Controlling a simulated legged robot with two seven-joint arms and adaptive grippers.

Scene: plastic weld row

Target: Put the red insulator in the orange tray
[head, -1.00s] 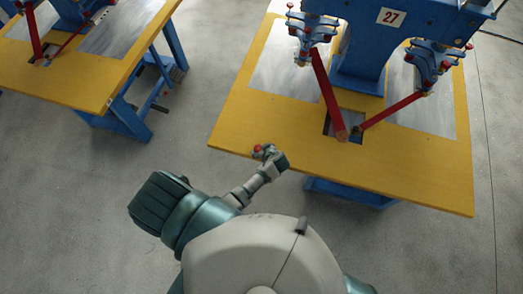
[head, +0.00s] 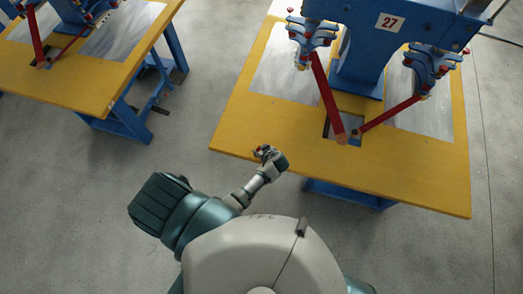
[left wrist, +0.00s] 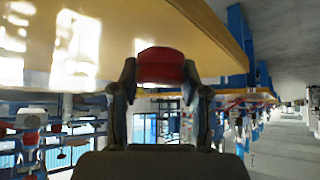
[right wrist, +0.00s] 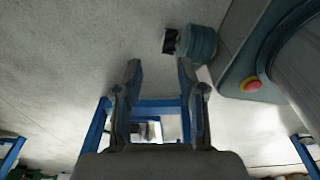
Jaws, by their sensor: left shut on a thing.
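The red insulator (left wrist: 161,66) is a short red cylinder held between the two fingers of my left gripper (left wrist: 160,80) in the left wrist view. I see no orange tray in any view.
A blue welding machine (head: 362,60) numbered 27, with red arms, stands on the yellow table. A second yellow table (head: 95,85) on blue legs is at the upper left. Grey floor (head: 70,190) lies open between the tables and around me.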

